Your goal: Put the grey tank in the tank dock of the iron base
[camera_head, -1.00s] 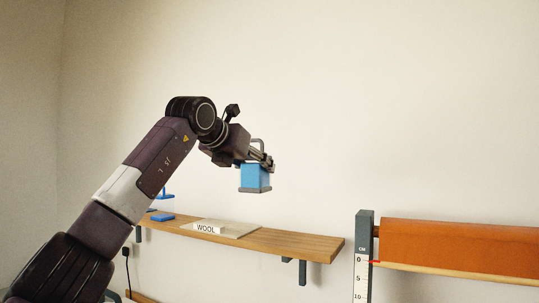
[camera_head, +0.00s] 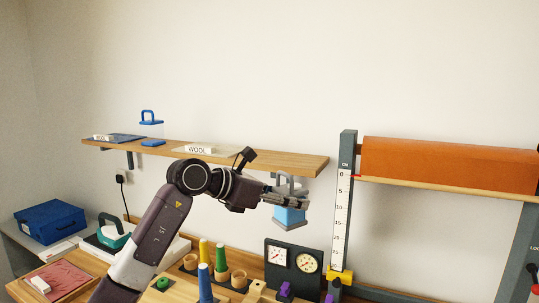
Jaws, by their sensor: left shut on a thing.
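My left gripper (camera_head: 284,197) is shut on the tank (camera_head: 290,217), a light-blue box with a grey bottom rim and a grey handle loop above the fingers. It holds the tank in the air, in front of the wall and below the shelf's right end. A teal and white iron-like thing (camera_head: 113,236) stands at the lower left. A white body (camera_head: 178,250) beside it, partly behind my left arm, may be the iron base. I cannot make out the tank dock. My right gripper is not in view.
A wooden shelf (camera_head: 300,163) bears a wool label (camera_head: 198,149) and blue pieces. Coloured cones (camera_head: 205,283), a dark gauge panel (camera_head: 294,262) and a ruler post (camera_head: 343,215) stand below and right. A blue case (camera_head: 50,221) lies at far left.

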